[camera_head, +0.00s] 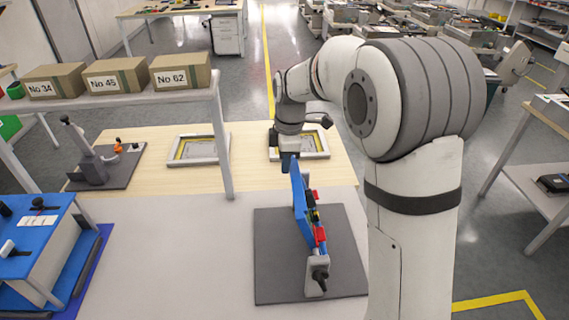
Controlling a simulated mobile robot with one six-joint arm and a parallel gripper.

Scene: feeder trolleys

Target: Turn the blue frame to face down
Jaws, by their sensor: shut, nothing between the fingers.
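The blue frame (299,205) stands edge-on, roughly upright, above a dark grey base plate (270,272) on the light table. Red and black parts sit along its right side. A grey stand with a black knob (317,276) is at its near end. My gripper (290,163) is at the far top end of the frame, below my wrist, at or very near it. Its fingers are small and partly hidden here; they look closed with nothing between them. I cannot tell whether they touch the frame.
A shelf (130,101) with several numbered boxes stands at the left. Two trays (197,160) lie on the wooden table behind. A blue fixture (38,245) is at the left front. A small grey device (90,166) stands at the back left. The light table between is clear.

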